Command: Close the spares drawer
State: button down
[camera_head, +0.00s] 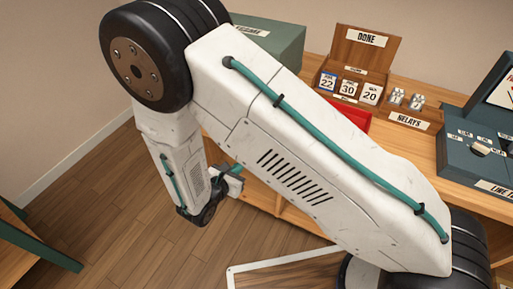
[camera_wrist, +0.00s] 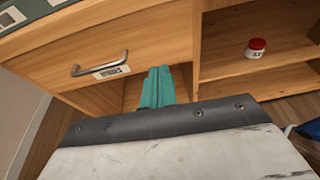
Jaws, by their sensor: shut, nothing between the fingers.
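A wooden drawer front (camera_wrist: 60,48) with a grey bar handle (camera_wrist: 99,64) and a small label (camera_wrist: 110,72) fills the upper left of the wrist view. The label is too small to read, so I cannot tell for sure that this is the spares drawer, nor how far out it stands. In the camera_head view my arm hides the drawer. My gripper's teal fingers (camera_wrist: 157,74) are shut and empty, to the right of the handle near the drawer's lower right corner. I cannot tell whether they touch it. The gripper (camera_head: 236,169) also shows small beside the cabinet front.
Open shelves (camera_wrist: 255,68) lie right of the drawer, with a red-lidded jar (camera_wrist: 256,48) on one. On the desk top stand a DONE box (camera_head: 366,50), relays (camera_head: 405,98), a red tray (camera_head: 355,116) and a dark teal unit (camera_head: 478,150). Bare floor (camera_head: 95,190) lies left.

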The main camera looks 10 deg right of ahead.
jog(key=x, duration=1.3)
jog(key=shift+w, duration=0.45)
jog(key=shift+w+d+r, duration=0.1)
jog(key=shift+r, duration=0.1)
